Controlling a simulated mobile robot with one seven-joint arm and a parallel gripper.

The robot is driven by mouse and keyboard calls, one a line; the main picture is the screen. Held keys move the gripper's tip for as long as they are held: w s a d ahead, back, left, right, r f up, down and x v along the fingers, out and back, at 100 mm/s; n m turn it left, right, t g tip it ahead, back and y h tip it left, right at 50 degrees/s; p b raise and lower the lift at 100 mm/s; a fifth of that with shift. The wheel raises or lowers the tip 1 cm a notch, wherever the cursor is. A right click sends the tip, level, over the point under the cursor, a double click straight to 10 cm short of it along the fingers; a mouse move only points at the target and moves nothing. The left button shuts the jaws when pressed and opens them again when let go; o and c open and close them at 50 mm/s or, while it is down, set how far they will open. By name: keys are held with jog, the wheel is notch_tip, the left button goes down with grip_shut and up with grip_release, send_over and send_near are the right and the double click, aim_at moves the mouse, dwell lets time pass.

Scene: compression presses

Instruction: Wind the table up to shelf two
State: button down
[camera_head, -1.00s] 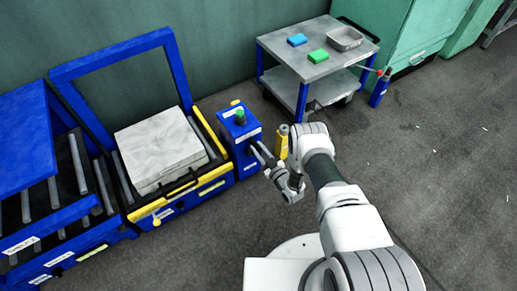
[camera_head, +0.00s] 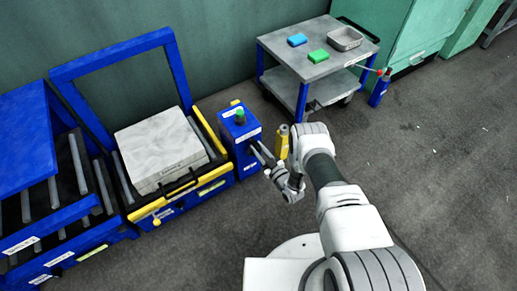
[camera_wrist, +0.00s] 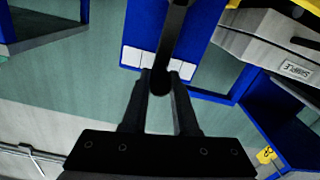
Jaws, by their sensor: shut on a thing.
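My gripper (camera_head: 261,160) is shut on a dark bar (camera_wrist: 174,35) in the wrist view. The bar looks like a crank handle beside the blue box (camera_head: 243,134) with a green knob on top. In the head view the fingers partly hide where the bar meets the box. The blue-framed table (camera_head: 215,185) with yellow edge rails stands to the left of the box. A pale grey block (camera_head: 162,145) labelled sample rests on it. At the far left is a blue roller rack (camera_head: 30,165); I cannot tell which level is shelf two.
A yellow post (camera_head: 282,142) stands close behind my gripper. Green cabinets stand at the back right. The floor at right is clear.

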jog(key=shift+w+d+m, duration=0.3)
jog(key=shift+d, duration=0.05)
